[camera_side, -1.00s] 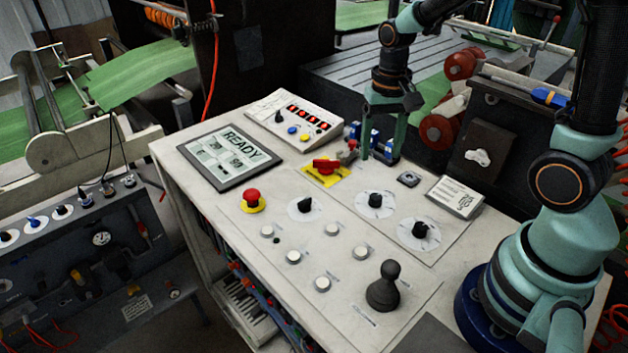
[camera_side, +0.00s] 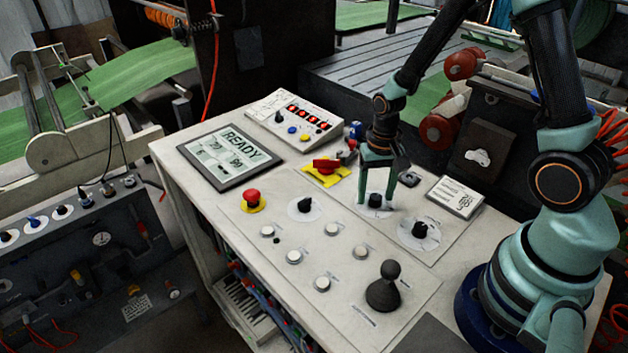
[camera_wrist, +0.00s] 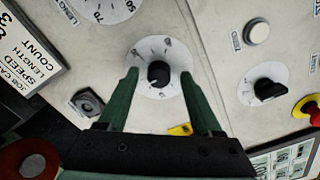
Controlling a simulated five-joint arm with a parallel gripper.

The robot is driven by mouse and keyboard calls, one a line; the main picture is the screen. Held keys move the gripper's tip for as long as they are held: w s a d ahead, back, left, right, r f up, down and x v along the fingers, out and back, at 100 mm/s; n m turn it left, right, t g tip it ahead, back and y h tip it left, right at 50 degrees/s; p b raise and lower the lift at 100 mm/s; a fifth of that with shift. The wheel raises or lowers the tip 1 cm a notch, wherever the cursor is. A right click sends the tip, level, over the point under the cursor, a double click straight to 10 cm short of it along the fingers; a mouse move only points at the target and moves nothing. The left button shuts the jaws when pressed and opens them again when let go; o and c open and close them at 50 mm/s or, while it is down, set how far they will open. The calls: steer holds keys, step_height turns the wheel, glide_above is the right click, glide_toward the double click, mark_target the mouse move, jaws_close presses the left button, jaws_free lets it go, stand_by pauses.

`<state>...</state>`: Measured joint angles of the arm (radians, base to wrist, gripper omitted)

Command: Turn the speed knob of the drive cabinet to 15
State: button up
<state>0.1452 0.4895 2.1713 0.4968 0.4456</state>
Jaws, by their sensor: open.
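My gripper (camera_side: 376,204) points down over the panel with its two green fingers apart. A black round knob (camera_side: 375,199) on a white dial stands between the fingertips. In the wrist view this knob (camera_wrist: 158,74) sits between the open fingers (camera_wrist: 158,78), with a visible gap on each side. Its dial marks are too small to read, and I see no name label for it. A second knob (camera_side: 420,230) nearer the front right has a dial partly labelled "LENG" in the wrist view (camera_wrist: 100,5). A third knob (camera_side: 305,205) is to the left.
A red emergency button (camera_side: 252,196), a red-and-yellow rotary switch (camera_side: 325,166) and a black joystick (camera_side: 383,288) rise from the panel. A screen (camera_side: 228,155) reads READY. A job card (camera_side: 455,197) lies right of the gripper. Several white buttons stand in front.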

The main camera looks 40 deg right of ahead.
steer(key=shift+f, duration=0.1)
jaws_close()
steer(key=shift+n, duration=0.5)
stand_by(0.4)
steer(key=shift+a+n, duration=0.1)
steer(key=shift+n, duration=0.5)
steer(key=shift+w+n, duration=0.1)
steer(key=shift+n, duration=2.1)
jaws_free()
